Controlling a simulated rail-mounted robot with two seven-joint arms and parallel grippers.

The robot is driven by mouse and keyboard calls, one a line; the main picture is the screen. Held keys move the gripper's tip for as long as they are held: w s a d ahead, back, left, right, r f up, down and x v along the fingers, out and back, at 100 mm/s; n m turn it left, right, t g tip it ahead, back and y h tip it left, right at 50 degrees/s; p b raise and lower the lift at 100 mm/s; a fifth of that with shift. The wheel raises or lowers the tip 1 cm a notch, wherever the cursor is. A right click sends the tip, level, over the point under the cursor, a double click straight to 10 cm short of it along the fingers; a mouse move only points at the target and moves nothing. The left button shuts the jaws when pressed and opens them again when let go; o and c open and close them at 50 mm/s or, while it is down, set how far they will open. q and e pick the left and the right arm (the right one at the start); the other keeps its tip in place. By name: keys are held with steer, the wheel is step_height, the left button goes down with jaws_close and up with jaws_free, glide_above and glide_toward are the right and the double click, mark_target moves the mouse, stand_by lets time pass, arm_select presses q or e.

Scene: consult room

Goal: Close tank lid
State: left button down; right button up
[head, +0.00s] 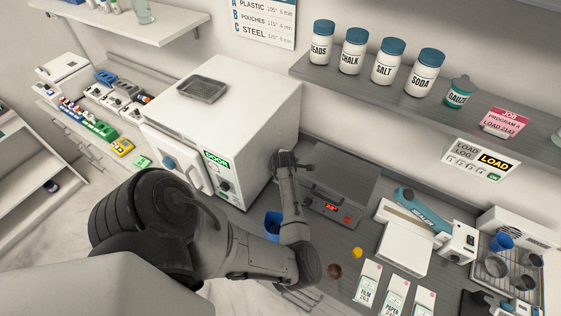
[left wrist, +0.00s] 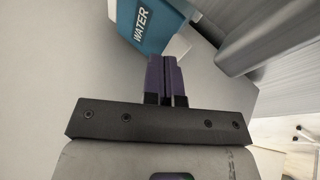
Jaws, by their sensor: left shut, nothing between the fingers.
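A teal piece marked WATER (left wrist: 150,28) shows at the top of the left wrist view, with a white part along its lower edge. I cannot tell whether it is the tank's lid, or whether it is open. My left gripper (left wrist: 164,60) has its purple fingers shut and empty, with their tips just below the teal piece in that picture; I cannot tell if they touch. In the head view my left gripper (head: 284,157) is beside the right side of the white DOOR machine (head: 250,105). No WATER label shows there. My right gripper is not in view.
A grey unit with a handle and red display (head: 332,208) sits right of my left arm. A blue cup (head: 272,224) stands close by the forearm. A shelf (head: 375,85) with several labelled jars runs above. A sealer (head: 415,215) and a cup tray (head: 492,275) are farther right.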

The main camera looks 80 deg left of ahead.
arm_select(q)
steer(key=s+d+r+p, duration=0.2)
steer(key=d+r+p, duration=0.3)
steer(key=d+p, duration=0.1)
steer(key=shift+s, duration=0.35)
steer(key=shift+r, duration=0.1)
